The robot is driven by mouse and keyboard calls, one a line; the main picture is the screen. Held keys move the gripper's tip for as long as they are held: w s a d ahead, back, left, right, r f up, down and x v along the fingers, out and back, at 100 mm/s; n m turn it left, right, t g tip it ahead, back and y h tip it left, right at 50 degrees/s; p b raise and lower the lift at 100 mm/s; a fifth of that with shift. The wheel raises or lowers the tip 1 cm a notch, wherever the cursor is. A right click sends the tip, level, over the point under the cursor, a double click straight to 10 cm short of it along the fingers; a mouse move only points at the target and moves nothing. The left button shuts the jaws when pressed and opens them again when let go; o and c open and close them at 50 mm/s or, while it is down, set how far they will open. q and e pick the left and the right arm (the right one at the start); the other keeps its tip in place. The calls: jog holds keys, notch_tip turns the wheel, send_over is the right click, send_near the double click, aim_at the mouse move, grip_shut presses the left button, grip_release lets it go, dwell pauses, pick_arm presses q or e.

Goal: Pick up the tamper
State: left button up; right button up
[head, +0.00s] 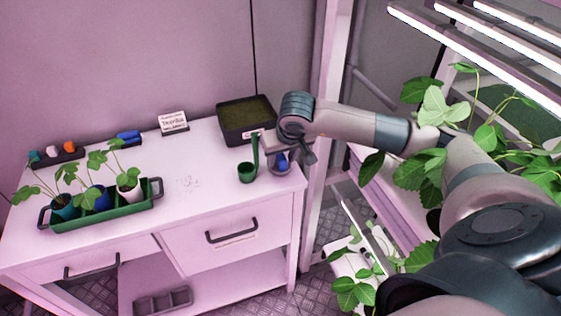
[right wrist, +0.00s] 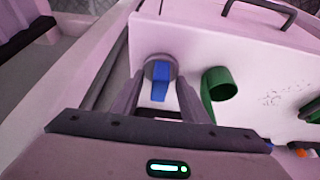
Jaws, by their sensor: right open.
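The tamper, a blue handle (head: 282,162) on a round grey base, stands on the white bench near its right front corner. It also shows in the right wrist view (right wrist: 160,82), between the two fingers. My right gripper (head: 287,155) is open around or just above the tamper's handle and partly hides it in the head view. In the right wrist view the fingers of the gripper (right wrist: 159,90) lie on either side of the blue handle with gaps. I cannot tell if either finger touches it. My left gripper is not in view.
A green scoop (head: 247,173) stands close left of the tamper; it shows in the right wrist view too (right wrist: 221,84). Behind is a dark soil tray (head: 226,137). A green carrier (head: 108,214) with potted seedlings stands at left. Plant racks and leaves are at right. The bench middle is clear.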

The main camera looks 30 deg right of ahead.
aim_at(281, 156)
grip_shut()
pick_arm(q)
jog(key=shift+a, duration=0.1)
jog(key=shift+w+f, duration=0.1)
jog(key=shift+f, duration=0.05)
pick_arm(e)
jog(key=shift+r, duration=0.2)
